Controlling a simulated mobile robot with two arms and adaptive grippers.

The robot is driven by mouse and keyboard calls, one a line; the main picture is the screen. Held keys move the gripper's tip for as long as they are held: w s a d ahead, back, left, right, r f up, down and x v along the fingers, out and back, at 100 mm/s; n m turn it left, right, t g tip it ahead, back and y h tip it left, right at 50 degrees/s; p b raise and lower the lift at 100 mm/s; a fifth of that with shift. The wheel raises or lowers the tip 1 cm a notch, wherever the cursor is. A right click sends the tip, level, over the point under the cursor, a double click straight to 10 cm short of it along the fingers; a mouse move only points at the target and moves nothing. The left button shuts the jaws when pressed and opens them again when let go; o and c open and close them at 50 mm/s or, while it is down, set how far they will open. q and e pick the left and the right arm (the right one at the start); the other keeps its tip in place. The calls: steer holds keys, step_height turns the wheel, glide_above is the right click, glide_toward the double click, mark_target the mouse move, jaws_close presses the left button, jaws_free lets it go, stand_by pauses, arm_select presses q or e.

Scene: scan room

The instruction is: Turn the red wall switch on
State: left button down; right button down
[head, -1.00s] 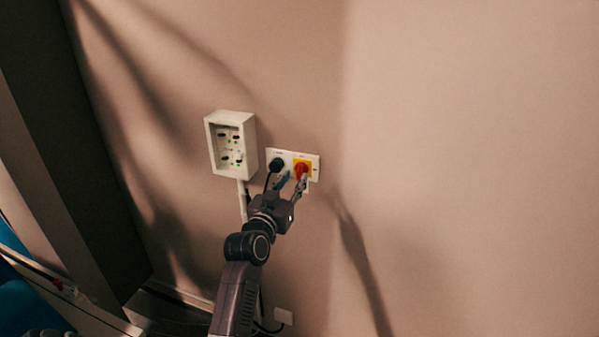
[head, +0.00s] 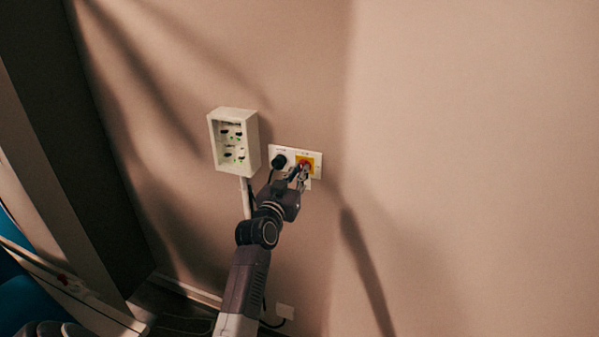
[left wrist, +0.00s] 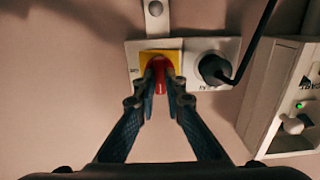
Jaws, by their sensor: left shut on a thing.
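The red wall switch (head: 305,163) is a red rotary handle on a yellow square plate, at the right end of a white wall panel (head: 318,165). In the left wrist view, which looks upside down, the red handle (left wrist: 160,72) points along the gap between my fingers. My left gripper (head: 299,173) is at the switch, and its fingertips (left wrist: 159,98) press on both sides of the handle. The fingers hide part of the handle and the lower plate in the head view. My right gripper is not in view.
A black plug (head: 279,161) with a hanging cable sits in the panel just left of the switch. A white box (head: 214,140) with several small controls and green lights stands out from the wall further left. The wall to the right is bare.

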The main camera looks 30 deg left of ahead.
arm_select(q)
steer(key=shift+m, duration=0.3)
steer(key=shift+d+f+m+p, duration=0.1)
steer(key=shift+m+p, duration=0.55)
steer(key=shift+m, duration=3.7)
steer(key=shift+d+f+m+p, duration=0.1)
steer(key=shift+m+p, duration=0.5)
steer(key=shift+m, duration=3.75)
steer(key=c, duration=2)
jaws_free()
steer(key=shift+w, duration=0.1)
